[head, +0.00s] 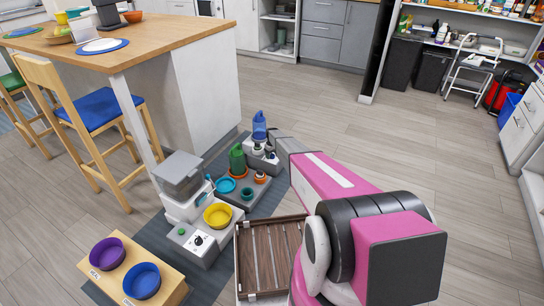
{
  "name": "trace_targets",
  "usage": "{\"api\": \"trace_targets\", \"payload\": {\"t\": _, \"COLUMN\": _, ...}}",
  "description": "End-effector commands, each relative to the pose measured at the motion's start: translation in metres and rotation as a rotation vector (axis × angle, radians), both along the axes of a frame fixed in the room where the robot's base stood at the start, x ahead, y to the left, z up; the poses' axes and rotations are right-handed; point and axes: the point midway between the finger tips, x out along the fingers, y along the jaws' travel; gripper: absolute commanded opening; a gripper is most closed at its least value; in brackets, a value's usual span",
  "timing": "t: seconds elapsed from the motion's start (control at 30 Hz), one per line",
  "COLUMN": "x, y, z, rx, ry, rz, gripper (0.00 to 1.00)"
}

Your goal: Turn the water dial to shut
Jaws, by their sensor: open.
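A white round dial (199,240) with dark marks sits on the front of a grey and white dispenser (180,190) on the floor. Its setting is too small to read. A yellow bowl (217,216) rests on the dispenser's base beside the dial. My pink and grey arm reaches from the lower right toward the back of the pet items, well to the right of the dial. Its far end is grey, and I cannot make out the gripper's fingers.
A wooden stand (133,262) with purple and blue bowls is front left. A slatted wooden tray (269,255) lies right of the dispenser. Green and blue bottles (259,126) and small bowls stand behind it. A kitchen island and stool (102,108) are left; open floor is right.

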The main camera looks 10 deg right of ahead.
Motion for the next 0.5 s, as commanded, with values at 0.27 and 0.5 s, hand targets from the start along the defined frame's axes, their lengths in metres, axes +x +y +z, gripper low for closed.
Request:
{"api": "trace_targets", "payload": {"t": 0.27, "x": 0.0001, "y": 0.0001, "z": -0.0064, "rx": 0.001, "ry": -0.001, "rz": 0.000, "gripper": 0.68}}
{"api": "trace_targets", "payload": {"t": 0.5, "x": 0.0001, "y": 0.0000, "z": -0.0062, "rx": 0.000, "ry": 0.000, "rz": 0.000, "gripper": 0.20}}
